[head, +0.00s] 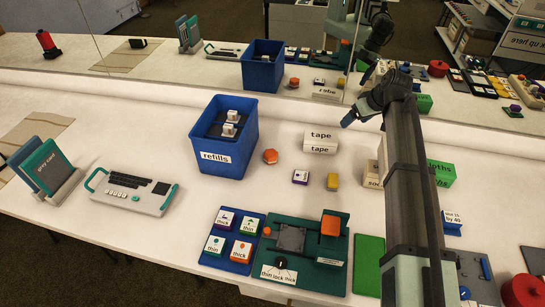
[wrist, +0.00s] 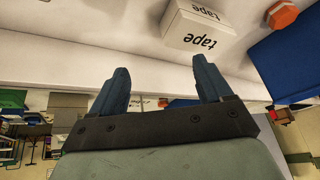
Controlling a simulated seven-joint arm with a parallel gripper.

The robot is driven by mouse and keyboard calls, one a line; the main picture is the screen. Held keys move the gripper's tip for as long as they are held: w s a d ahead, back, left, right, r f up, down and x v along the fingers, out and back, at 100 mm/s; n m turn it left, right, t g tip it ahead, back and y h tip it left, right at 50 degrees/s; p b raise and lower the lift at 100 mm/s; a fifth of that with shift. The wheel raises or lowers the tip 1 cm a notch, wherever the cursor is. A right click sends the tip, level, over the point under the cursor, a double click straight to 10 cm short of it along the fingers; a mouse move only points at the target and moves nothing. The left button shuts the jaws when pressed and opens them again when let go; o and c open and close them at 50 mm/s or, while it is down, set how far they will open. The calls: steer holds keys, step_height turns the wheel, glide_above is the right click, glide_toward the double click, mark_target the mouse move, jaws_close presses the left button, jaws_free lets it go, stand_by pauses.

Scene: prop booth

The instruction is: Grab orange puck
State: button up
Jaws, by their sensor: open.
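The orange puck (head: 270,156) is a small six-sided piece lying on the white table, just right of the blue "refills" bin (head: 222,162). It also shows at the top right of the wrist view (wrist: 283,15), clear of the fingers. My gripper (head: 350,119) is in the air behind and to the right of the puck, above and beyond the white "tape" box (head: 320,142). In the wrist view its two blue-grey fingers (wrist: 163,70) are apart with nothing between them.
The bin stands close beside the puck. A small purple-and-white box (head: 300,177) and a yellow block (head: 333,181) lie in front of it. A green board (head: 304,278) carries an orange block. A mirror (head: 180,50) lines the back.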

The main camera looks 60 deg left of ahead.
steer(key=s+a+n+h, duration=0.1)
steer(key=s+a, duration=0.2)
steer(key=s, duration=0.4)
steer(key=s+a+n+h, duration=0.1)
steer(key=s+a, duration=0.3)
steer(key=s, duration=0.3)
steer(key=n+h, duration=0.2)
glide_toward(271, 153)
steer(key=f, duration=0.3)
steer(key=a+f, duration=0.1)
steer(key=f, duration=0.6)
steer(key=shift+s+a, duration=0.1)
steer(key=shift+a, duration=0.05)
steer(key=c, duration=1.1)
